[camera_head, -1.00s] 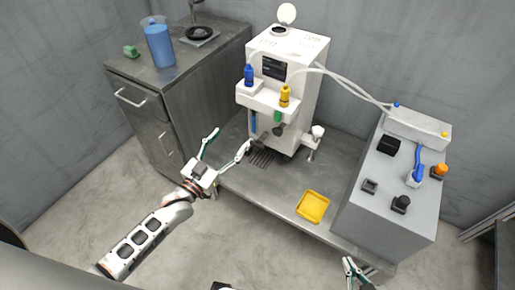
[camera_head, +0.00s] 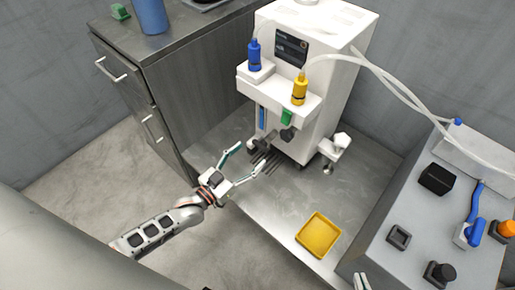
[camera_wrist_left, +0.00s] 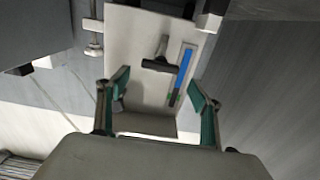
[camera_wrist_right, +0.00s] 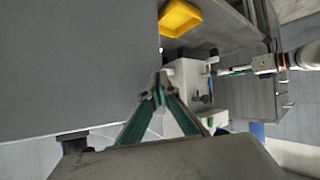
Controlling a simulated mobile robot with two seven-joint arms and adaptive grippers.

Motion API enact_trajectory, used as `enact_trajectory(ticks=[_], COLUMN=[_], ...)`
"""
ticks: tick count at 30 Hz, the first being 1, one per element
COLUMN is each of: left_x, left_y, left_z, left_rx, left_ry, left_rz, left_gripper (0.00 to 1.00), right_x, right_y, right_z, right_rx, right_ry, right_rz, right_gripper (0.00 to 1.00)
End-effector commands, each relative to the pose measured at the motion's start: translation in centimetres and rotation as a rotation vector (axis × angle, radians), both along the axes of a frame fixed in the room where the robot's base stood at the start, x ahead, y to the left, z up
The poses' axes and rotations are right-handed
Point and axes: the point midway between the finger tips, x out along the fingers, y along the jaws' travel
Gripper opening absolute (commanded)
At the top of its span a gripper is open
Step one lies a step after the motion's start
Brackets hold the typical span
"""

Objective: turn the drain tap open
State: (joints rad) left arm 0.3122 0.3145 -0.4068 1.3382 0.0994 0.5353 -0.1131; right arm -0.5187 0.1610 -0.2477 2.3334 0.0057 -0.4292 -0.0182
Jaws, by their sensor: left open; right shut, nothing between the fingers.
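In the left wrist view a black T-shaped tap (camera_wrist_left: 158,62) stands out from the white front panel beside the blue level strip (camera_wrist_left: 185,68). The head view shows a dark knob (camera_head: 288,134) under the white machine's (camera_head: 318,115) shelf and another dark fitting (camera_head: 262,146) lower down. I cannot tell which of these is the T-shaped one. My left gripper (camera_head: 252,161) is open and empty in front of the machine's lower front, apart from the tap; its fingers (camera_wrist_left: 160,105) frame the panel. My right gripper (camera_wrist_right: 158,88) is shut and empty beside the grey console.
A yellow tray (camera_head: 318,236) lies on the metal bench (camera_head: 275,215). The grey console (camera_head: 420,275) with knobs stands at the right. A blue bottle (camera_head: 254,56) and a yellow bottle (camera_head: 299,88) sit on the machine's shelf. A metal cabinet (camera_head: 175,90) stands at the left.

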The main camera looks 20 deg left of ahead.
Motion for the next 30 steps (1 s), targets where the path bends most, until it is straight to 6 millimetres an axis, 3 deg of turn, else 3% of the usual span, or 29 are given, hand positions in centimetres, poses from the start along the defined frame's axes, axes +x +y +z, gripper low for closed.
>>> enact_trajectory(ticks=[9, 19, 23, 24, 30], left_x=[3.3, 3.7, 3.7, 3.7, 3.7], left_y=[-1.3, -1.4, -1.4, -1.4, -1.4], left_z=[-0.4, -0.2, -0.2, -0.2, -0.2], left_rx=[0.0, -0.001, -0.001, -0.001, -0.005], left_ry=[0.005, 0.004, 0.004, 0.004, 0.005], left_rz=[0.0, 0.0, 0.0, 0.0, 0.0], left_gripper=[0.65, 0.65, 0.32, 0.27, 0.27], right_x=[0.0, 0.4, 0.7, 0.7, 0.7], right_y=[0.5, 0.8, 0.8, 0.8, 0.8], right_z=[0.0, 0.4, 0.6, 0.6, 0.6], right_rx=[0.02, 0.029, 0.029, 0.029, 0.03], right_ry=[-0.001, -0.014, -0.018, -0.019, -0.018], right_rz=[-0.002, -0.001, -0.002, -0.002, -0.003], right_gripper=[0.0, 0.0, 0.0, 0.0, 0.0])
